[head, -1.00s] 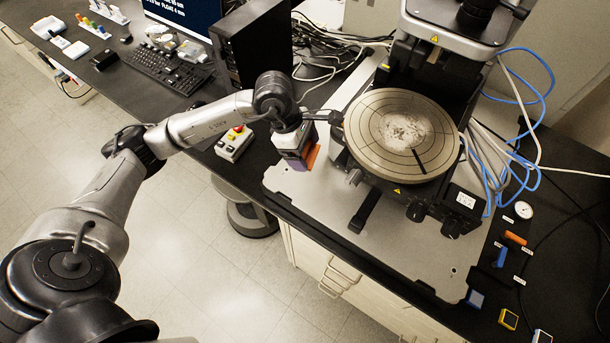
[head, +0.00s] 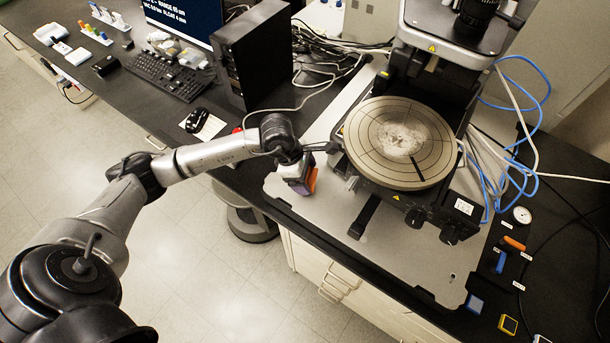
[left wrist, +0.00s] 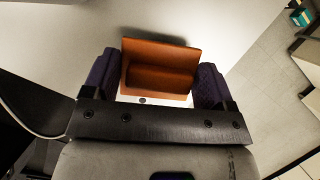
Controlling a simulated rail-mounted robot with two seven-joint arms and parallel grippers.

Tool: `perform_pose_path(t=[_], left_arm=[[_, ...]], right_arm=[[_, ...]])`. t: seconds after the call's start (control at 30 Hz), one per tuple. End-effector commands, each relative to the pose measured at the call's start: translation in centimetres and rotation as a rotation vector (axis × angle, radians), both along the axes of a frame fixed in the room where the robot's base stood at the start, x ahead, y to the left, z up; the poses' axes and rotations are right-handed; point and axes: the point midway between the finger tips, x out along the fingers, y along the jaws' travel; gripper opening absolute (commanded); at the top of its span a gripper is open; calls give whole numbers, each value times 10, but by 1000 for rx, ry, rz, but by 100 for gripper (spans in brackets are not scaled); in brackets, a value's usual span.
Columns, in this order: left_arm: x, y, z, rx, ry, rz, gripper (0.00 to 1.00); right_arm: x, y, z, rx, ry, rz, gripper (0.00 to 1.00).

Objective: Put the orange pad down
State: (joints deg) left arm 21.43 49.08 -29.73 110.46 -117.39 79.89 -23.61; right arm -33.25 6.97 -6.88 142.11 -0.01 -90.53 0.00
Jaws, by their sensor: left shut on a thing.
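The orange pad (left wrist: 160,72) is an L-shaped orange block between the two purple-padded fingers of my left gripper (left wrist: 156,80) in the left wrist view. My left gripper (head: 298,184) is shut on it. In the head view, a strip of the orange pad (head: 312,180) shows at the right side of the fingers. The gripper is over the left part of the grey base plate (head: 385,262), left of the round stage. I cannot tell whether the pad touches the plate. My right gripper is not in view.
The round stage (head: 385,130) of the profiler stands close to the right of my gripper. A black computer tower (head: 255,60), keyboard (head: 168,72) and mouse (head: 196,120) are at the back left. Small tools lie at the right. The plate's front part is clear.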

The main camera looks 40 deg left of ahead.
Motion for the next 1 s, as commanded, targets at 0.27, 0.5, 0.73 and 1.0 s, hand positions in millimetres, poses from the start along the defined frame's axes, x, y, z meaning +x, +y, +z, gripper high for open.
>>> perform_pose_path(t=[0.27, 0.5, 0.73, 1.0], left_arm=[[0, 0, -12, 0, -1, 0, 57], [0, 0, -16, 0, -1, 0, 80], [0, 0, -15, 0, 0, 0, 100], [0, 0, -12, 0, 0, 0, 100]], right_arm=[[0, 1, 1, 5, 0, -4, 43], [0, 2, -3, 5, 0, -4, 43], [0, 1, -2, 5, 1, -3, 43], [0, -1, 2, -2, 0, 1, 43]])
